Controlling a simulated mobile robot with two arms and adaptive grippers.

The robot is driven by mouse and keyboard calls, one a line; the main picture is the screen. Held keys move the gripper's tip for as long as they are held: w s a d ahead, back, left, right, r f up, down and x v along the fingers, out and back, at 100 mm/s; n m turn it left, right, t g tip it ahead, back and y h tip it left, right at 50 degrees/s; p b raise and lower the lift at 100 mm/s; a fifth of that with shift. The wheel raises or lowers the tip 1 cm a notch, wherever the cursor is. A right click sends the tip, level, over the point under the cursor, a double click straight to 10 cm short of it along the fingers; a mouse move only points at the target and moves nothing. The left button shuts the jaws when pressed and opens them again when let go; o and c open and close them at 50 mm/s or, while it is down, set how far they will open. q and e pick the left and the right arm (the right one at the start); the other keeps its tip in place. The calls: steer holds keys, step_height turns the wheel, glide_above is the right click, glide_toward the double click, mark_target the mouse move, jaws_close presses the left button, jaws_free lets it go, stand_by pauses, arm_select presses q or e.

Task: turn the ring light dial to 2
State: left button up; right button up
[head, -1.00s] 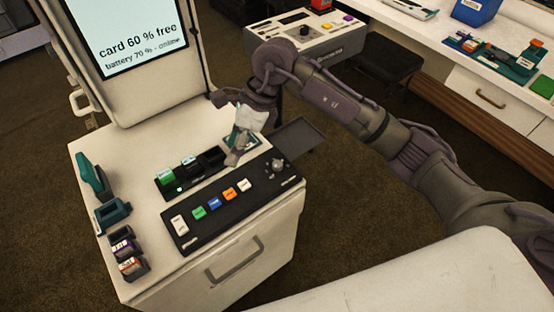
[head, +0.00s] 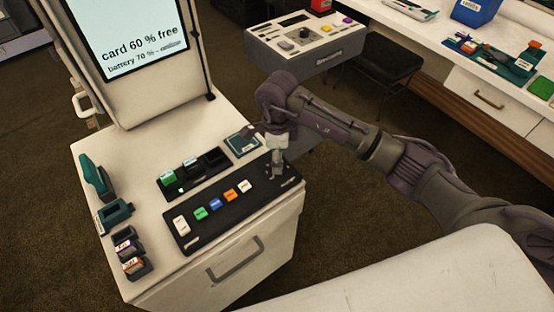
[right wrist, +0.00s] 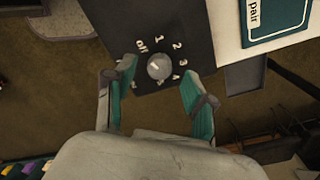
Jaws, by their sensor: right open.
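The ring light dial (right wrist: 160,66) is a round grey knob on the dark control panel (right wrist: 188,30), with the labels off, 1, 2, 3 and 4 around it. Its pale mark seems to point toward off. My right gripper (right wrist: 159,77) is open, with one teal fingertip on each side of the dial and a visible gap to it. In the head view the right gripper (head: 276,168) points down over the right end of the panel (head: 240,212) and hides most of the dial. My left gripper is not in view.
White, green, blue and orange buttons (head: 215,203) line the panel left of the gripper. A teal pad (head: 242,143) and a black slot tray (head: 193,172) lie behind. A teal tool (head: 93,176) and small holders stand at the cart's left edge. A screen (head: 130,35) rises at the back.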

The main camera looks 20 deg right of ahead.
steer(key=shift+f, duration=1.1)
jaws_close()
